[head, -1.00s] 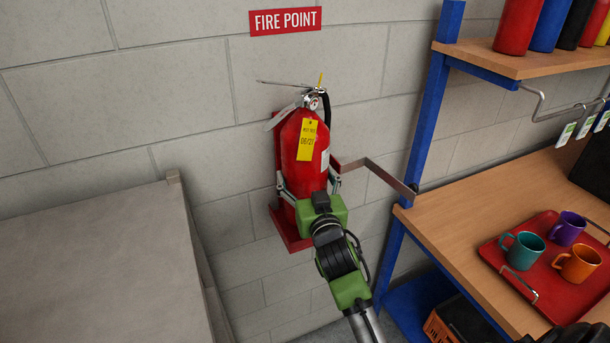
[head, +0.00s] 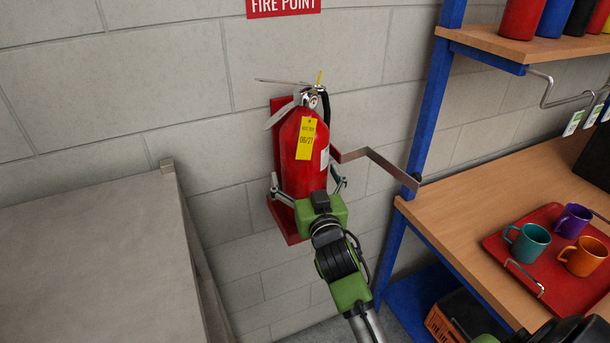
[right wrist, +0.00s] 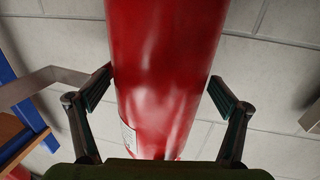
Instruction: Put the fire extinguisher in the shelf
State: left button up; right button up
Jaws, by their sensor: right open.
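The red fire extinguisher (head: 304,165), with a yellow tag and a black hose, stands upright on a red wall mount (head: 279,222) under the FIRE POINT sign. My right gripper (head: 308,184) is at its lower body, one finger on either side. In the right wrist view the fingers (right wrist: 158,92) are spread around the red cylinder (right wrist: 165,60), with visible gaps on both sides. The lower front of the extinguisher is hidden by my gripper in the head view. The shelf unit (head: 455,205) with blue posts and wooden boards stands to the right.
A bent metal bar (head: 385,164) juts between the mount and the shelf's blue post. Bottles line the upper board. A grey surface (head: 90,260) lies left.

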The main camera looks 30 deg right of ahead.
jog(key=shift+s+f, duration=0.1)
jog(key=shift+s, duration=0.05)
jog(key=b+v, duration=0.2)
jog(key=v, duration=0.8)
jog(key=shift+a, duration=0.1)
jog(key=shift+b+v, duration=0.35)
jog(key=shift+v, duration=0.45)
